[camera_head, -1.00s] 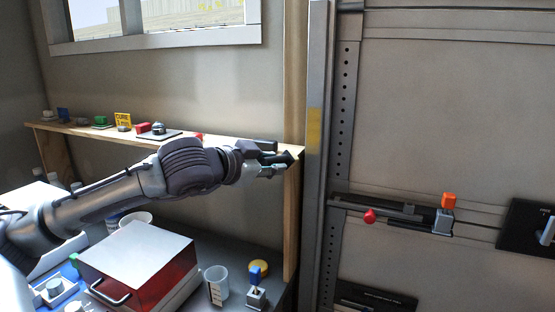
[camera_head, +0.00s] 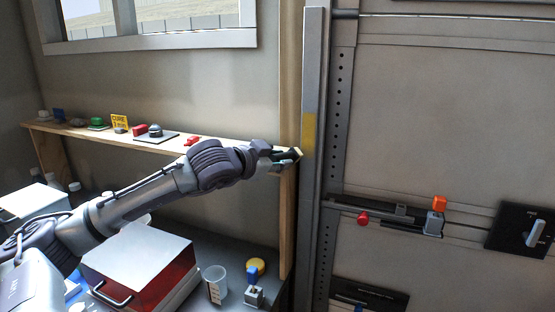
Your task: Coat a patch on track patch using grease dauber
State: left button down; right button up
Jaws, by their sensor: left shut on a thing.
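The track patch (camera_head: 309,132) is a dull yellow area on the upright metal track right of the wooden post. My left gripper (camera_head: 284,158) is shut on a small dark item with a pale tip, which I take for the grease dauber (camera_head: 296,154). The dauber points right, at the track's left edge, just below the middle of the yellow patch. I cannot tell whether its tip touches the track. The gripper's fingers hide most of the dauber. My right gripper is not in view.
A wooden shelf (camera_head: 95,139) with several small items runs behind my left arm. A door latch with a red knob (camera_head: 362,218) is right of the track.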

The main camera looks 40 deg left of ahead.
aim_at(296, 160)
pick_arm(q)
jog(key=shift+w+a+p, duration=0.2)
jog(key=shift+w+p, duration=0.4)
jog(key=shift+w, duration=0.2)
dwell(0.4)
jog(key=shift+w+d, duration=0.2)
jog(key=shift+d, duration=0.8)
jog(key=shift+w+d, duration=0.15)
jog(key=shift+d, duration=0.85)
jog(key=shift+s+a+b, duration=0.2)
jog(key=shift+s+a, duration=0.05)
jog(key=shift+a, duration=0.75)
jog(key=shift+s+a+b, duration=0.2)
jog(key=shift+s+a, duration=0.05)
jog(key=shift+a, duration=0.75)
